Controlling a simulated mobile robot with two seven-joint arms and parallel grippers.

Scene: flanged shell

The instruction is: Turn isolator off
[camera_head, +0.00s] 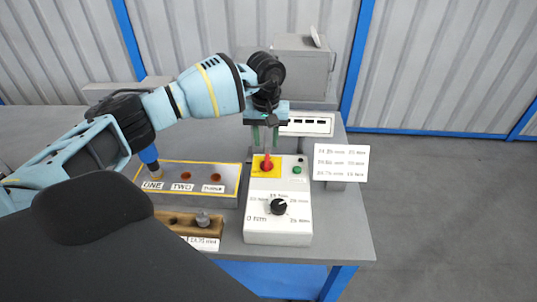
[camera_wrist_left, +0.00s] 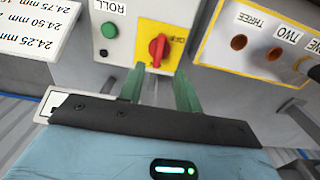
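The isolator is a red rotary knob (camera_head: 266,163) on a yellow square plate at the top of a white control box (camera_head: 262,235). In the left wrist view the red knob (camera_wrist_left: 157,48) stands on its yellow plate (camera_wrist_left: 178,50), just beyond the fingertips. My left gripper (camera_head: 265,146) comes down from behind, close to the knob. Its green fingers are apart, with nothing between them; they show in the left wrist view (camera_wrist_left: 159,75), lined up on either side of the knob. I cannot tell whether they touch anything. My right gripper is not in view.
A green button (camera_head: 297,170) sits right of the knob, and a black dial (camera_head: 278,206) below it. Left are a yellow-edged tray (camera_head: 205,170) with labelled holes and a brown block (camera_head: 183,221). A label card (camera_head: 341,162) stands right. A grey box (camera_head: 305,70) is behind.

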